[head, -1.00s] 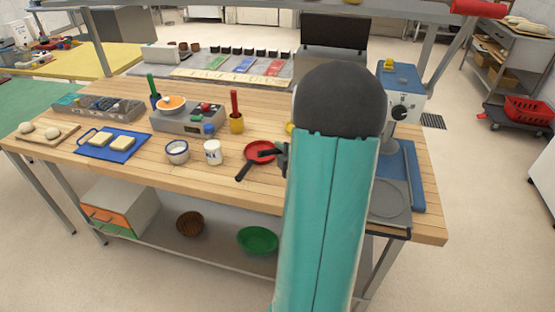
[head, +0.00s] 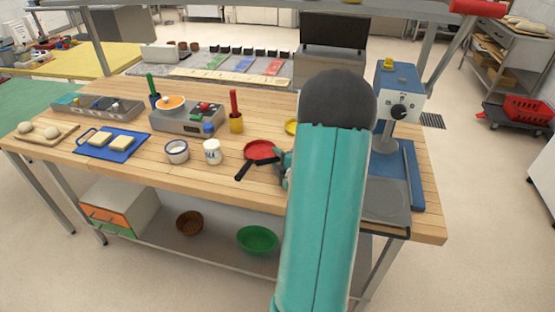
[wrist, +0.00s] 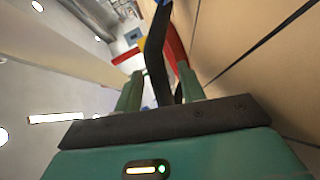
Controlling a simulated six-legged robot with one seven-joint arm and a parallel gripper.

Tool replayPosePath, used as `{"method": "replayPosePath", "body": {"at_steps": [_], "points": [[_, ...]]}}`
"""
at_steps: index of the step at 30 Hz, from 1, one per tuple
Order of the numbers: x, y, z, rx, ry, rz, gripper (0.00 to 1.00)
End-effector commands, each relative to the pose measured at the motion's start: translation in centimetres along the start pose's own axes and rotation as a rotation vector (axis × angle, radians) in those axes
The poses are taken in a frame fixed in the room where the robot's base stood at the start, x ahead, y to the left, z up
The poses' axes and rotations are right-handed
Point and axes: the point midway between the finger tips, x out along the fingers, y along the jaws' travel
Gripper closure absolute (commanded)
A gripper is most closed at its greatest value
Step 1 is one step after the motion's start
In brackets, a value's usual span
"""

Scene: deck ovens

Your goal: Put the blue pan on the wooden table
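No blue pan is clearly visible in either view. A red pan (head: 261,150) with a black handle lies on the wooden table (head: 130,166), left of my arm. It also shows as a red shape in the wrist view (wrist: 175,48). My gripper (head: 281,166) is low beside the pan's right side, mostly hidden by my teal arm in the head view. In the wrist view my gripper's two teal fingers (wrist: 159,75) are apart, with a long black bar, seemingly a handle, between them. Gaps show beside the bar, and I see no firm grip.
A mixer-like machine (head: 398,105) stands on the right. Bare wood lies along the front edge. A green bowl (head: 257,240) sits on the lower shelf.

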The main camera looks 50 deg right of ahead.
Motion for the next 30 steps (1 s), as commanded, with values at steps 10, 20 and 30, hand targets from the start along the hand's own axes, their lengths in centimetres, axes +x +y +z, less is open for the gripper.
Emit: {"method": "replayPosePath", "body": {"at_steps": [10, 20, 30], "points": [[-0.4, 0.3, 0.0, 0.0, -0.001, -0.001, 0.6], [-6.7, 0.3, 0.0, 0.0, -0.003, 0.0, 0.6], [-11.8, 0.3, -0.1, 0.0, -0.001, 0.0, 0.6]]}}
